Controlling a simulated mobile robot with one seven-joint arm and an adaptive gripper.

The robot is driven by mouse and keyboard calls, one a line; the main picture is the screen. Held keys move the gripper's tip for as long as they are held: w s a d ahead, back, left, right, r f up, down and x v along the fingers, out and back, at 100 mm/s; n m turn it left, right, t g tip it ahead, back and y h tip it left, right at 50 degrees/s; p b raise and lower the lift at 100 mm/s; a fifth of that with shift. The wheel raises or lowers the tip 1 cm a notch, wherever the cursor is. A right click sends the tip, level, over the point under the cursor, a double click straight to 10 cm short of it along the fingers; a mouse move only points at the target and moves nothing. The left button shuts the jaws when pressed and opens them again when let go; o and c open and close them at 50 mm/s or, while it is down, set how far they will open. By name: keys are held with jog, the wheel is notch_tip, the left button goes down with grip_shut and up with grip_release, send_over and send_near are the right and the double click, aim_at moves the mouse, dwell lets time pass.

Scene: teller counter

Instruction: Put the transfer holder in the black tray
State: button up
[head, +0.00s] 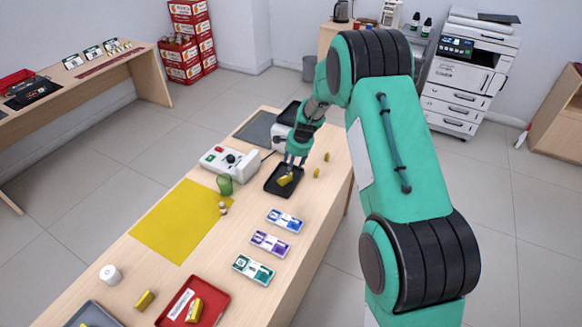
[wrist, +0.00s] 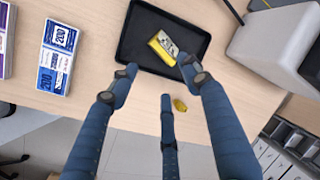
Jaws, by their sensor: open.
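The black tray (head: 271,186) lies on the wooden counter; it also fills the top middle of the wrist view (wrist: 136,52). A yellow block with a grey printed face, which I take for the transfer holder (head: 285,180), rests inside it. In the wrist view the holder (wrist: 163,48) lies tilted on the tray floor, right of its middle. My gripper (head: 293,160) is over the tray. In the wrist view its blue fingers (wrist: 158,76) are spread and empty, with the tips close to the holder. I cannot tell whether one fingertip touches it.
Small yellow lumps (head: 317,172) lie right of the tray. A white machine (head: 228,160) and a green cup (head: 225,185) stand left. Banknote bundles (head: 270,242) lie nearer. A red tray (head: 212,292) holds a similar yellow block. The yellow mat (head: 175,225) is mostly clear.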

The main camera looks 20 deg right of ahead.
dwell(0.6)
jog(key=s+a+r+n, duration=0.2)
jog(key=s+r, duration=0.5)
jog(key=r, duration=0.3)
jog(key=s+a+r+n+t, duration=0.1)
jog(key=s+a+r+n, duration=0.1)
jog(key=s+r, duration=0.7)
jog(key=s+a+r+n, duration=0.25)
jog(key=s+r, duration=0.25)
jog(key=r, duration=0.7)
jog(key=s+r+n, duration=0.3)
jog(key=s, duration=1.2)
jog(key=s+r+n+t+h, duration=0.1)
jog(key=s+r+n, duration=0.3)
jog(key=s, duration=1.2)
jog(key=shift+a, duration=0.25)
